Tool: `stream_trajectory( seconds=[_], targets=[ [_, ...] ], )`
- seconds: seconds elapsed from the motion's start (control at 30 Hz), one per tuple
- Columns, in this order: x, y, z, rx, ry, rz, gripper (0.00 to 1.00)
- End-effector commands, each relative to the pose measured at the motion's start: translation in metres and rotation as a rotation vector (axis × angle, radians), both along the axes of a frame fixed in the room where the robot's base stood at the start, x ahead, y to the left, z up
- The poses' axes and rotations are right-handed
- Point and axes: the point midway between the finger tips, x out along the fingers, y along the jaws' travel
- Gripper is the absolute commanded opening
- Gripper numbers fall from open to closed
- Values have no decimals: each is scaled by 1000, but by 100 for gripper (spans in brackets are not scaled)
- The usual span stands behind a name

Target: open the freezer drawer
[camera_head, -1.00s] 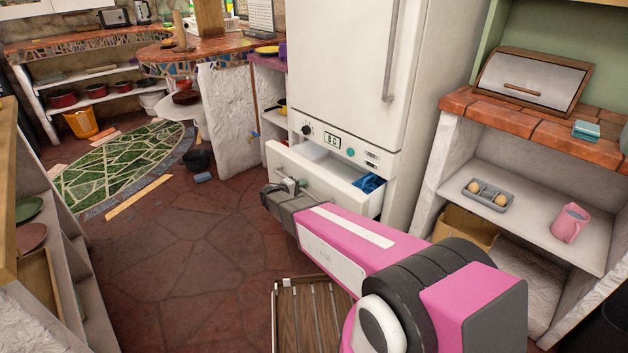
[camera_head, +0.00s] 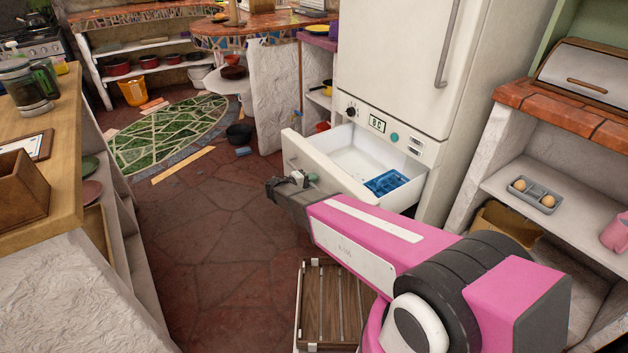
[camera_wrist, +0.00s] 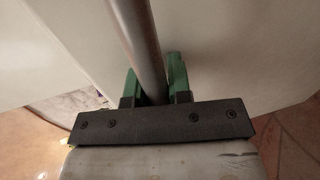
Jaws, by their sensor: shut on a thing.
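The white freezer drawer (camera_head: 352,163) is pulled well out from the bottom of the fridge (camera_head: 395,75). Its inside shows, with a blue tray (camera_head: 386,182) at the right. My gripper (camera_head: 298,180) is at the drawer's front, at its handle. In the wrist view the round metal handle bar (camera_wrist: 137,40) passes between the green fingers of my gripper (camera_wrist: 155,88), which are shut on it. My pink arm hides part of the drawer front in the head view.
A wooden slatted crate (camera_head: 335,305) is on the floor below my arm. A wooden counter (camera_head: 50,130) stands at the left. A shelf unit (camera_head: 540,180) stands right of the fridge. The stone floor (camera_head: 225,240) between is clear.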

Motion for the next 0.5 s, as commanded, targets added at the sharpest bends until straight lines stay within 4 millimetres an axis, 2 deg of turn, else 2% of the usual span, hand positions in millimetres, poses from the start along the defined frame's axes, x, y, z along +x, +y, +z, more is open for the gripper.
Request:
stream_trajectory(
  seconds=[0.27,0.3,0.5],
  targets=[
    [0,0,-1,2,1,-1,0],
    [0,0,-1,2,1,-1,29],
    [0,0,0,1,1,-1,29]
  ],
)
